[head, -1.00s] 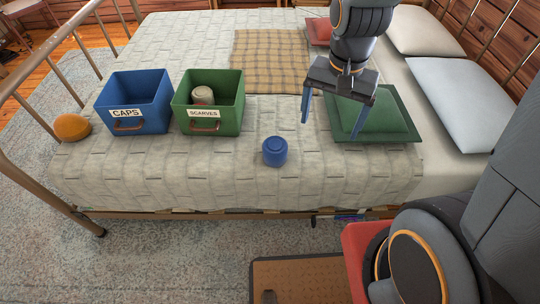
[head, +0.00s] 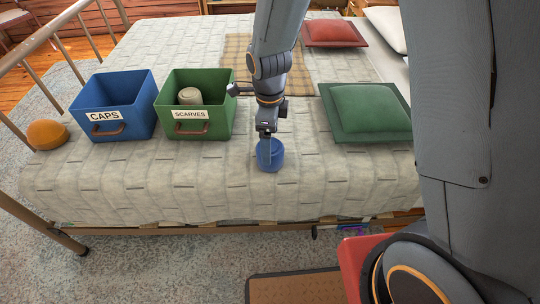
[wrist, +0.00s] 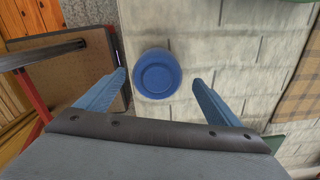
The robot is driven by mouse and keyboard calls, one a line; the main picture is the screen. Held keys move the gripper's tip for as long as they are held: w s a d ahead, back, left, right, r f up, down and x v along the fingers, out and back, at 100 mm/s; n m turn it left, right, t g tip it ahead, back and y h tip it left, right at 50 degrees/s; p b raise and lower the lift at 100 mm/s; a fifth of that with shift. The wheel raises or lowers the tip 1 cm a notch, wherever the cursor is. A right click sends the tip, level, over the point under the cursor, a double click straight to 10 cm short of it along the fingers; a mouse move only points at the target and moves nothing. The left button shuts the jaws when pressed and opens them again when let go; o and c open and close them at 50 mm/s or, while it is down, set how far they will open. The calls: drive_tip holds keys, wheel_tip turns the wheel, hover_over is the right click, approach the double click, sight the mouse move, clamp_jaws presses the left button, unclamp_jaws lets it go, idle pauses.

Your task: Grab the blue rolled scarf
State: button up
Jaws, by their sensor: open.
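The blue rolled scarf (head: 271,160) stands on the quilt near the front edge of the bed. It also shows in the wrist view (wrist: 157,74), seen from above as a round roll between and just beyond my fingertips. My gripper (head: 267,150) is open and empty, pointing down over the scarf. In the head view one finger overlaps the scarf, and I cannot tell whether it touches. In the wrist view the two blue fingers (wrist: 157,78) are spread wide on either side of the scarf.
A green bin (head: 222,125) labelled SCARVES holds a beige roll (head: 190,96). A blue bin (head: 138,115) labelled CAPS stands left of it, with an orange cap (head: 47,134) beside it. A green cushion (head: 368,110) lies to the right. The quilt around the scarf is clear.

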drive_tip(key=shift+s+d+f, duration=0.1)
drive_tip(key=shift+f, duration=1.45)
drive_tip(key=shift+s+d+f, duration=0.1)
drive_tip(key=shift+f, duration=1.4)
drive_tip(key=c, duration=1.2)
drive_tip(key=shift+r, duration=0.1)
